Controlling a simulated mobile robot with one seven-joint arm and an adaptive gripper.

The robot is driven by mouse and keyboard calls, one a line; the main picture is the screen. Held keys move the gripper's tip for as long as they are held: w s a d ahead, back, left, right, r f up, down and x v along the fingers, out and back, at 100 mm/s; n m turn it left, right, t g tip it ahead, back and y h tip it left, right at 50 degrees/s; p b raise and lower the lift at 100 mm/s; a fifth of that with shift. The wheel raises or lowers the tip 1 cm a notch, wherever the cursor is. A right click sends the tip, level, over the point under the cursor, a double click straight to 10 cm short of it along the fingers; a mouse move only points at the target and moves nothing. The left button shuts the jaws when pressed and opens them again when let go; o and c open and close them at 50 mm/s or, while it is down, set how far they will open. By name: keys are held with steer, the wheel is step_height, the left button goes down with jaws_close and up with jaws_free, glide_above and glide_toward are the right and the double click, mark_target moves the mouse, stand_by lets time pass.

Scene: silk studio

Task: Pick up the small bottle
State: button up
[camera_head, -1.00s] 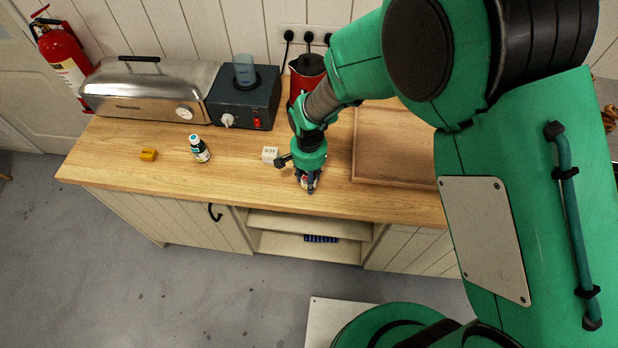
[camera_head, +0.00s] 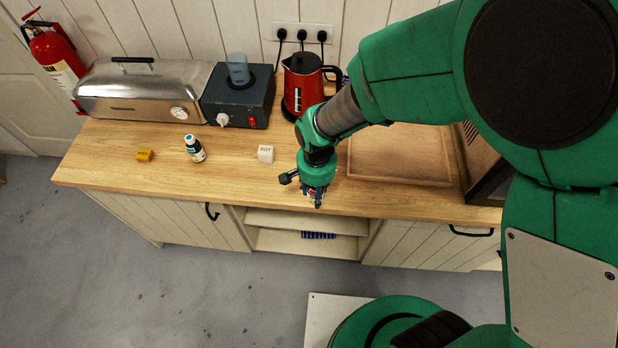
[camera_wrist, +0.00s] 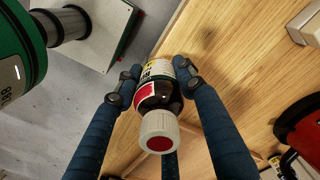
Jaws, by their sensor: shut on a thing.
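A small dark bottle with a white cap with a red top and a red, white and yellow label (camera_wrist: 160,100) is between the fingers of my gripper in the wrist view. My gripper (camera_wrist: 152,82) is shut on it, with blue fingers on both sides. In the head view my gripper (camera_head: 316,196) is at the front part of the wooden counter (camera_head: 230,185), and the held bottle is mostly hidden by it.
A white block marked SOY (camera_head: 265,154) and a yellow block (camera_head: 144,155) lie on the counter. A wooden tray (camera_head: 400,160) is right of my gripper. Behind stand a red kettle (camera_head: 302,88), a dark device (camera_head: 238,100) and a metal box (camera_head: 140,92).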

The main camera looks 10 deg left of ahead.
steer(key=s+d, duration=0.3)
steer(key=s, duration=0.3)
steer(key=shift+s+d+r, duration=0.2)
steer(key=shift+d+r, duration=0.05)
steer(key=shift+r, duration=0.1)
stand_by(0.6)
steer(key=w+d+r+m+p, duration=0.4)
steer(key=d+r, duration=0.3)
steer(key=d, duration=0.4)
steer(key=w+d+r+m+p, duration=0.2)
steer(key=w+d+r+m, duration=0.35)
steer(key=d+r, duration=0.4)
steer(key=s+d+r+m+p, duration=0.1)
steer(key=d+r, duration=0.3)
steer(key=d, duration=0.4)
steer(key=s+d+r+m+p, duration=0.1)
steer(key=d+r+m, duration=0.3)
steer(key=d, duration=0.5)
steer(key=s+d+r+m+p, duration=0.2)
steer(key=d+r, duration=0.2)
steer(key=d, duration=0.5)
steer(key=shift+s+r, duration=0.15)
steer(key=shift+r, duration=0.25)
steer(key=shift+d, duration=0.1)
